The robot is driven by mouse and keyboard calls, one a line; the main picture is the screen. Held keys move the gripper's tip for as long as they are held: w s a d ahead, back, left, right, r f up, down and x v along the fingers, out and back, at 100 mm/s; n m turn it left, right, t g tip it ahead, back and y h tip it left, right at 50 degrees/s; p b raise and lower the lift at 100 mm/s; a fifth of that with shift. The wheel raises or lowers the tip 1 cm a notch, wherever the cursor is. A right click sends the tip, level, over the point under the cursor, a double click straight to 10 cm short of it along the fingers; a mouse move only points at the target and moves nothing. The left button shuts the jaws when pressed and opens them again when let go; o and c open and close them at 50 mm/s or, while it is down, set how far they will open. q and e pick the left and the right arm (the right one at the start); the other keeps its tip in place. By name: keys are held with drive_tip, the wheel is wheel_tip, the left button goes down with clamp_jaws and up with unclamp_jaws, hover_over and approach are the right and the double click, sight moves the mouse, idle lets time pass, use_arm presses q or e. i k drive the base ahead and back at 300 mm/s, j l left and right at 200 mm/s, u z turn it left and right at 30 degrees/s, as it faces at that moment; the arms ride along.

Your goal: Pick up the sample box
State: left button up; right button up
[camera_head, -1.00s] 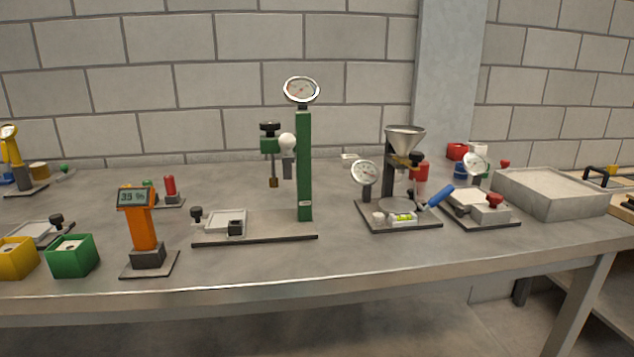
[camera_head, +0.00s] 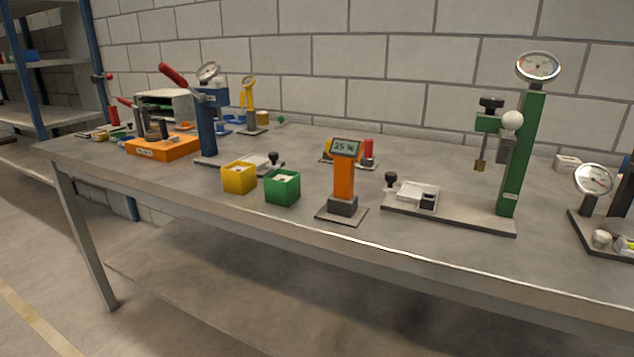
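Two small open cubes stand side by side near the front edge of the grey table (camera_head: 300,228). One is a yellow box (camera_head: 239,178), the other a green box (camera_head: 282,187) just right of it. Each seems to hold something pale. I cannot tell which of them is the sample box. Neither of my grippers is in view.
An orange post with a display (camera_head: 344,180) stands right of the green box. Further right is a green stand with a dial (camera_head: 522,150). A blue stand (camera_head: 206,125) and an orange block (camera_head: 163,148) are to the left. A shelf rack (camera_head: 35,90) stands far left.

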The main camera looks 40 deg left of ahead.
sight(283, 188)
drive_tip(key=u, duration=1.65)
drive_tip(key=i+l+u, duration=0.1)
drive_tip(key=u, duration=0.25)
drive_tip(key=l+u, duration=0.35)
drive_tip(key=i+l+u, duration=0.1)
drive_tip(key=u, duration=0.25)
